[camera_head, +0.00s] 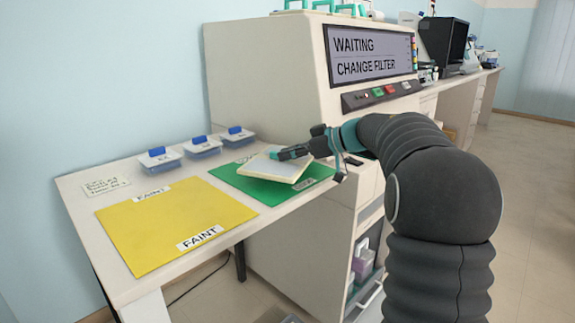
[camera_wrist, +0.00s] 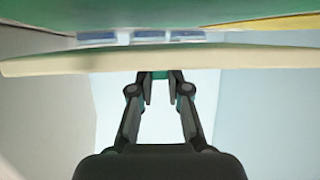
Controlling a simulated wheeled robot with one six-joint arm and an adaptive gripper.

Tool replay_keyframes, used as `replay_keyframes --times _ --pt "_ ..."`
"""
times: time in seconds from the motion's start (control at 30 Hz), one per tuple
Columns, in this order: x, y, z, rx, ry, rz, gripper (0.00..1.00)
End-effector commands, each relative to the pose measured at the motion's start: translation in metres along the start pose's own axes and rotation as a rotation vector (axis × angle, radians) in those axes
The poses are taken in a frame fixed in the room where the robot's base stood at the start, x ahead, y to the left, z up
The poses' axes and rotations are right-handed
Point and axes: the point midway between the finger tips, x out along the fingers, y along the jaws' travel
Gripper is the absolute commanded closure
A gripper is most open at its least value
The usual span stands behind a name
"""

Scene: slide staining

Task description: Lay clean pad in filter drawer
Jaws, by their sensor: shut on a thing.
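A cream-white flat pad (camera_head: 268,168) is over the green mat on the side table, slightly tilted. My gripper (camera_head: 292,152) is shut on the pad's edge nearest the machine. In the wrist view the pad (camera_wrist: 60,62) is a thin pale slab seen edge-on across the picture, with my gripper's fingertips (camera_wrist: 160,76) at its middle. I cannot tell whether the pad still touches the mat. The staining machine (camera_head: 268,75) shows "WAITING" and "CHANGE FILTER" on its screen (camera_head: 370,54). An open lower bay (camera_head: 366,250) shows in its side; I cannot clearly make out the filter drawer.
A green mat (camera_head: 230,177) and a yellow mat (camera_head: 165,228) marked "FAINT" lie on the table (camera_head: 85,205). The floor (camera_head: 535,230) at right is clear.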

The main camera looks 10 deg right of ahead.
Motion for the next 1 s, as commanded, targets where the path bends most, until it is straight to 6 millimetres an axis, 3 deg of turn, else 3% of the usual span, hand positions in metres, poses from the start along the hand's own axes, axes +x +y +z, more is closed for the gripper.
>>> replay_keyframes --times 0.2,0.57,0.6,0.67,1.0 --pt "0.012 -0.001 0.024 0.000 0.001 -0.003 1.00" --pt "0.013 -0.002 0.026 0.000 0.000 -0.005 1.00" --pt "0.014 -0.002 0.027 -0.001 0.000 -0.005 0.77" --pt "0.014 -0.002 0.027 -0.001 0.000 -0.004 0.62" --pt "0.013 -0.002 0.026 -0.002 0.000 -0.004 0.59"
